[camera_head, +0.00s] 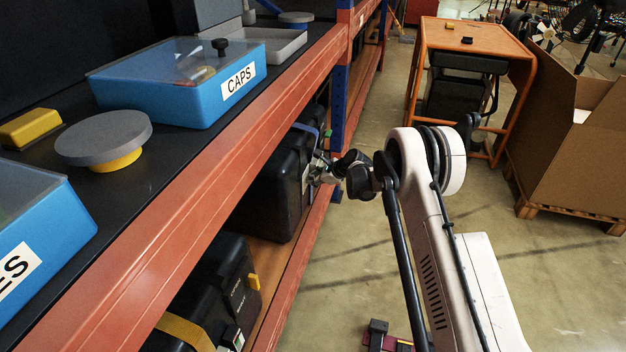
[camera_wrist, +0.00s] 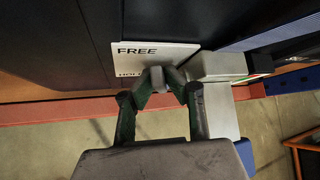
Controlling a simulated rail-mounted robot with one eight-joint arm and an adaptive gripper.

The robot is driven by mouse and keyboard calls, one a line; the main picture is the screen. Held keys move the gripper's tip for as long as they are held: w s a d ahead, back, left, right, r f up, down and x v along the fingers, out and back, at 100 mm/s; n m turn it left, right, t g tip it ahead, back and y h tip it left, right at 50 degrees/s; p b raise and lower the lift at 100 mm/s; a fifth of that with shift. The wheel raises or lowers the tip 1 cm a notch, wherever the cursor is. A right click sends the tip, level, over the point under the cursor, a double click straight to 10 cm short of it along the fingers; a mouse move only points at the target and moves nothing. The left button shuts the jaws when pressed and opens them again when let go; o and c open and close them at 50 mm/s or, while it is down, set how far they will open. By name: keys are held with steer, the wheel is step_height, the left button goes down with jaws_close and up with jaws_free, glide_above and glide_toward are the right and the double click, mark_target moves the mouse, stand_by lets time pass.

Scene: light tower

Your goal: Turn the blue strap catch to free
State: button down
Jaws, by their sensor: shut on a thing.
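A black case (camera_head: 268,200) with a blue strap (camera_head: 306,129) stands on the lower shelf in the head view. My gripper (camera_head: 318,168) is at the case's front face. In the wrist view, my gripper (camera_wrist: 158,80) is shut on the small grey catch handle (camera_wrist: 157,74). The handle is in front of a white label plate (camera_wrist: 180,53) reading FREE at the top and HOLD lower down, partly covered by the fingers. A grey block (camera_wrist: 218,65) is just right of the plate. The fingers hide most of the catch, so I cannot tell its exact angle.
Another black case (camera_head: 215,290) with a yellow strap (camera_head: 184,331) sits nearer on the lower shelf. The orange shelf beam (camera_head: 200,190) runs above the cases. A blue upright (camera_head: 341,95) stands just beyond the blue-strapped case. The aisle floor (camera_head: 350,240) at right is open.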

steer(key=c, duration=1.8)
jaws_free()
